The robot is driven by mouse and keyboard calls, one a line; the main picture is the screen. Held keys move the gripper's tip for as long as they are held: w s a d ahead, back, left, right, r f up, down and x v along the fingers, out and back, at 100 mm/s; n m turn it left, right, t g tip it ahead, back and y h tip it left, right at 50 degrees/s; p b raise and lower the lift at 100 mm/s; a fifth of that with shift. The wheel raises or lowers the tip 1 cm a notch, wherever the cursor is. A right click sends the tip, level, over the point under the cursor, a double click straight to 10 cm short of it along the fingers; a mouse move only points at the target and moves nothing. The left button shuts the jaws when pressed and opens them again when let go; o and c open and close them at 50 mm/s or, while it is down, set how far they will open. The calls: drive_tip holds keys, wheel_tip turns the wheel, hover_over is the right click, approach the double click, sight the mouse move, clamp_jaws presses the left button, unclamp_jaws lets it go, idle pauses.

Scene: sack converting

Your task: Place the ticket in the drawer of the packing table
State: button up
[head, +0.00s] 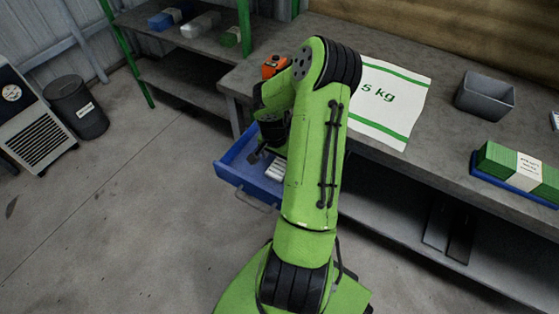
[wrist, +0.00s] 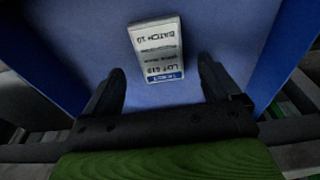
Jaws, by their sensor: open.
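The ticket (wrist: 158,50) is a small white card with dark print and a blue band, lying flat on the floor of the blue drawer (wrist: 240,25) in the wrist view. My gripper (wrist: 160,85) is open above it, its two dark fingers apart on either side of the ticket's near end. Whether the fingers touch the ticket I cannot tell. In the head view the drawer (head: 232,172) is pulled out from the packing table (head: 445,140). My arm hides part of the drawer there, and a whitish item shows inside it beside my arm.
On the table lie a white 5 kg sack (head: 392,100), a grey bin (head: 485,95) and a green bundle with a white band (head: 518,168) on a blue tray. An orange item (head: 273,66) stands behind my arm. Open floor lies left of the drawer, with a dark drum (head: 77,106) beyond.

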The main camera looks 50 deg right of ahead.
sight(277, 171)
drive_tip(key=w+a+r+n+t+h+p, duration=0.1)
drive_tip(key=a+r+n, duration=0.3)
drive_tip(key=a+r, duration=0.5)
drive_tip(key=w+a+r+n+t+h+p, duration=0.1)
drive_tip(key=a+r+n, duration=0.4)
drive_tip(key=r, duration=0.8)
drive_tip(key=s+a+r+n+t+y, duration=0.1)
drive_tip(key=s+a+r+n, duration=0.3)
drive_tip(key=a, duration=0.4)
drive_tip(key=s+a+r+n+t+y, duration=0.2)
drive_tip(key=s+a+r+n, duration=0.1)
drive_tip(key=s+a, duration=0.4)
drive_tip(key=shift+a+r+n+y, duration=0.35)
drive_tip(key=shift+a+n+y, duration=0.05)
drive_tip(key=shift+a+n, duration=0.1)
